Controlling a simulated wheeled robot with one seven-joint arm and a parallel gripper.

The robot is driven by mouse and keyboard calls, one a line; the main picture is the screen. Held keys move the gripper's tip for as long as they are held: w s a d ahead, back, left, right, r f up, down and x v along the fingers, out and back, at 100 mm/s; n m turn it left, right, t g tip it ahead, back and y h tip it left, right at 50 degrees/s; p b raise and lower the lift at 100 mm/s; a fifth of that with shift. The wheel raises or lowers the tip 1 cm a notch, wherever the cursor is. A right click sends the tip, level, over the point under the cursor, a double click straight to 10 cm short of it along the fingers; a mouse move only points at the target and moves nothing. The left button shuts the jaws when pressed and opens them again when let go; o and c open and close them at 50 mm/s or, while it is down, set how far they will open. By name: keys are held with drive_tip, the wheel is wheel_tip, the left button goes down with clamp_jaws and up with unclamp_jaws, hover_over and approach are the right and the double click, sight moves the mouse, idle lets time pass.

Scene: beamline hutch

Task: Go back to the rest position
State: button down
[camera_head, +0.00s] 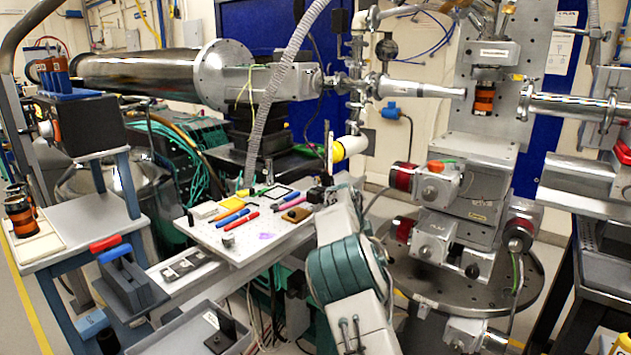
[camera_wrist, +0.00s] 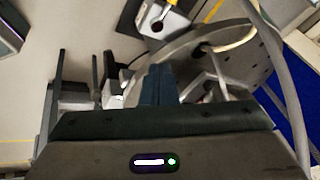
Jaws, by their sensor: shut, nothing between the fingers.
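My gripper (camera_wrist: 158,84) shows in the wrist view, its dark blue fingers together and empty. They point away over the round grey base plate (camera_wrist: 190,45) of the beamline stand, apart from it as far as I can tell. In the head view my arm, white with teal bands, rises at the bottom centre, right of the white pegboard table (camera_head: 240,246). I cannot make out my gripper in the head view.
The sample stand (camera_head: 465,215) with its motors is right of my arm. Pens and small blocks lie on the pegboard. A grey tray (camera_head: 185,328) sits below. A cart (camera_head: 90,215) with handled blocks stands left. A grey cable (camera_wrist: 280,70) runs near my gripper in the wrist view.

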drive_tip(key=s+d+r+n+y+p, duration=0.2)
drive_tip(key=s+r+n+p, duration=0.2)
drive_tip(key=s+r, duration=0.6)
drive_tip(key=s+d+r+n+y+p, duration=0.2)
drive_tip(key=s+r+n+p, duration=0.2)
drive_tip(key=s+r, duration=0.65)
drive_tip(key=s+a+r+n+p, duration=0.1)
drive_tip(key=s+n+p, duration=0.3)
drive_tip(key=s, duration=0.8)
drive_tip(key=s+a+r+n+p, duration=0.1)
drive_tip(key=s+a+n+p, duration=0.2)
drive_tip(key=s, duration=1)
drive_tip(key=n, duration=0.3)
drive_tip(key=shift+s+r+n+p, duration=0.2)
drive_tip(key=shift+s+n+p, duration=0.1)
drive_tip(key=shift+n+p, duration=0.1)
